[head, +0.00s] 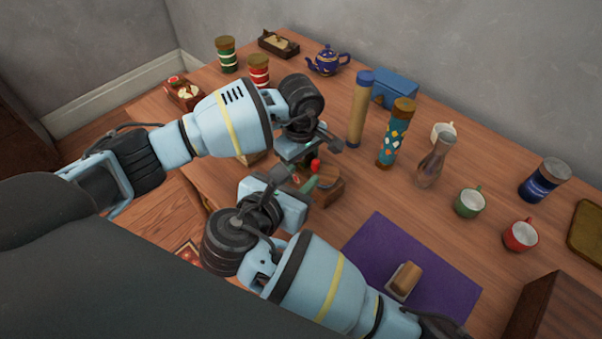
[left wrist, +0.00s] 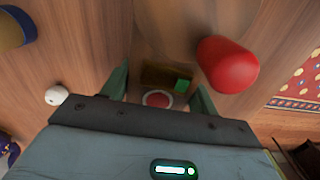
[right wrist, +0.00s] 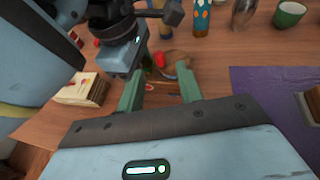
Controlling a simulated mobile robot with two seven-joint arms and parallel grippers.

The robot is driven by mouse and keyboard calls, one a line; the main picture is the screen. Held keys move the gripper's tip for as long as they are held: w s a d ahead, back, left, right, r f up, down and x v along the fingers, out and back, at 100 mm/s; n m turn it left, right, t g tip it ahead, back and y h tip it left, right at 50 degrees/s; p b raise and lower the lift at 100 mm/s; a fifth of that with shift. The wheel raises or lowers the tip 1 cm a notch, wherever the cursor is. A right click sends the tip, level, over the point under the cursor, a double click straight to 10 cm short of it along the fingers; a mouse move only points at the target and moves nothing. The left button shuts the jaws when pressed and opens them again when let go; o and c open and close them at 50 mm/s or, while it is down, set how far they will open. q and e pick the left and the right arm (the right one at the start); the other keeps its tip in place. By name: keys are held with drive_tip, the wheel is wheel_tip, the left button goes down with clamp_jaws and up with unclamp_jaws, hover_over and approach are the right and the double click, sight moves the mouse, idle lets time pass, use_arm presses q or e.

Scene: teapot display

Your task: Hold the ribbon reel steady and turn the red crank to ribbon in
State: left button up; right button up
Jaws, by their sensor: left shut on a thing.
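The ribbon reel (head: 331,190) is a small wooden block with a round top, on the table and partly hidden by my grippers. Its red crank knob (head: 315,164) stands up from the top; it looms large in the left wrist view (left wrist: 228,65). My left gripper (left wrist: 158,82) is shut on the reel's body, with the red knob outside its fingers. A green patch and a red disc with a pale ring show between those fingers. My right gripper (right wrist: 160,74) is open beside the reel; the red knob shows beyond and between its fingertips (right wrist: 159,60).
A purple mat (head: 375,252) with a brown block on a pale dish lies in front, right of the reel. A patterned cylinder (head: 396,135), a tan tube (head: 360,110) and a glass vase (head: 434,160) stand behind. A cream stack (right wrist: 83,89) lies left of the reel.

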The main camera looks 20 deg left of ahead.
drive_tip(key=shift+f, duration=0.15)
drive_tip(key=c, duration=0.5)
drive_tip(key=shift+d+f+m, duration=0.1)
drive_tip(key=shift+f+m, duration=0.05)
drive_tip(key=shift+m, duration=0.25)
drive_tip(key=shift+c, duration=1.2)
drive_tip(key=m, duration=0.1)
drive_tip(key=s+f+m+t+y, duration=0.1)
drive_tip(key=m, duration=0.1)
drive_tip(key=shift+s+d+f+y, duration=0.2)
drive_tip(key=shift+d+f+y, duration=0.05)
drive_tip(key=shift+d+y, duration=0.15)
clamp_jaws()
drive_tip(key=s+m+y, duration=0.1)
drive_tip(key=s+m, duration=0.1)
drive_tip(key=s+d+f+m+t+y, duration=0.1)
drive_tip(key=s+m+y, duration=0.1)
drive_tip(key=m, duration=0.1)
drive_tip(key=s+m+t+y, duration=0.1)
drive_tip(key=s+m, duration=0.1)
drive_tip(key=shift+s+d+f+y, duration=0.2)
drive_tip(key=shift+s+y, duration=0.15)
drive_tip(key=shift+y, duration=0.05)
drive_tip(key=shift+s+d+m+t+y, duration=0.1)
drive_tip(key=shift+s+m+t+y, duration=0.2)
drive_tip(key=shift+s+m+y, duration=0.5)
